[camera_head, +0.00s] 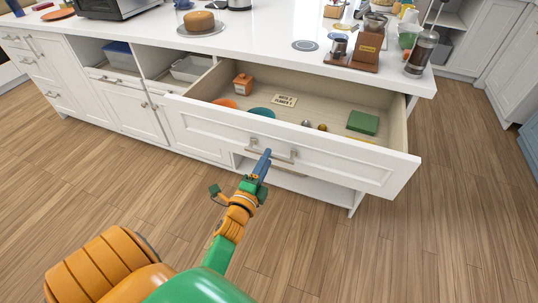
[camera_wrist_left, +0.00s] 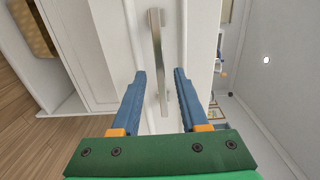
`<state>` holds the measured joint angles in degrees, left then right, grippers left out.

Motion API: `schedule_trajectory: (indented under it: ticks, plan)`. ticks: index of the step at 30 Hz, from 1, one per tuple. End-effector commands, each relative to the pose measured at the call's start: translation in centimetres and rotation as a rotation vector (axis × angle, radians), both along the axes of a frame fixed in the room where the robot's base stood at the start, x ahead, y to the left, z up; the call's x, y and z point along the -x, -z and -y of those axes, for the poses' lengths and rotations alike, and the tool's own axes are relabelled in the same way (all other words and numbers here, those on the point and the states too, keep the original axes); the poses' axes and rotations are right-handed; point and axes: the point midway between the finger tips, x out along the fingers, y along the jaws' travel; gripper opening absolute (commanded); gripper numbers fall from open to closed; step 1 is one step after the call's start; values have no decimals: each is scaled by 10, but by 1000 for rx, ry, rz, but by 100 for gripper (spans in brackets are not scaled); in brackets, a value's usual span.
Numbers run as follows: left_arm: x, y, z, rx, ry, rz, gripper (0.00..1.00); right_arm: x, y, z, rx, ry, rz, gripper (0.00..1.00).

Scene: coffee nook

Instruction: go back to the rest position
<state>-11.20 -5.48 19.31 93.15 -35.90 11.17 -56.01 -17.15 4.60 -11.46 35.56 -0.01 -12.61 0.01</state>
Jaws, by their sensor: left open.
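My left gripper (camera_head: 265,158) is at the front of a pulled-out white drawer (camera_head: 350,170), by its metal bar handle (camera_head: 283,158). In the left wrist view the gripper (camera_wrist_left: 160,74) has its two blue fingers apart, with the handle (camera_wrist_left: 157,45) seen in the gap between them. No finger is closed on the handle. I cannot tell whether the fingertips reach past the bar. My right gripper is not in view.
The open drawer holds an orange jar (camera_head: 243,84), a teal bowl (camera_head: 262,112), a green box (camera_head: 363,122) and a small sign (camera_head: 285,100). The white counter (camera_head: 260,40) above carries a cake, a grinder and a French press (camera_head: 421,52). Wooden floor (camera_head: 330,255) in front is clear.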

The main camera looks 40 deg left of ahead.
Motion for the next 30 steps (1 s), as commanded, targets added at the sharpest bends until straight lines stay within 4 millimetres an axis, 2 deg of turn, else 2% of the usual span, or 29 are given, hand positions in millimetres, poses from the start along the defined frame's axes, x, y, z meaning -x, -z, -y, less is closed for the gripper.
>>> schedule_trajectory:
  ticks: [3, 7, 19, 21, 23, 26, 27, 29, 30]
  plan:
    - [25, 1, 6, 2, -1, -4, 44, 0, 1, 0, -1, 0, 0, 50]
    - [39, 1, 10, 0, 0, -1, 44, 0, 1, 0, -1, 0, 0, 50]
    - [41, 0, 10, 0, 1, 0, 44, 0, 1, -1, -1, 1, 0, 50]
    - [41, 5, 12, 27, 4, -12, 44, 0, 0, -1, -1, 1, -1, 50]
    - [42, 25, 20, 121, 13, -58, 44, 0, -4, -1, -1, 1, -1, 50]
    - [57, 97, 50, 438, 11, -241, 44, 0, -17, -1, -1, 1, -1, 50]
    - [74, 133, 64, 586, -16, -344, 44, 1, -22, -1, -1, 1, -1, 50]
    - [109, 183, 85, 786, -88, -506, 44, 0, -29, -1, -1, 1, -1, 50]
    - [139, 212, 95, 896, -159, -614, 44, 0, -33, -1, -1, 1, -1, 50]
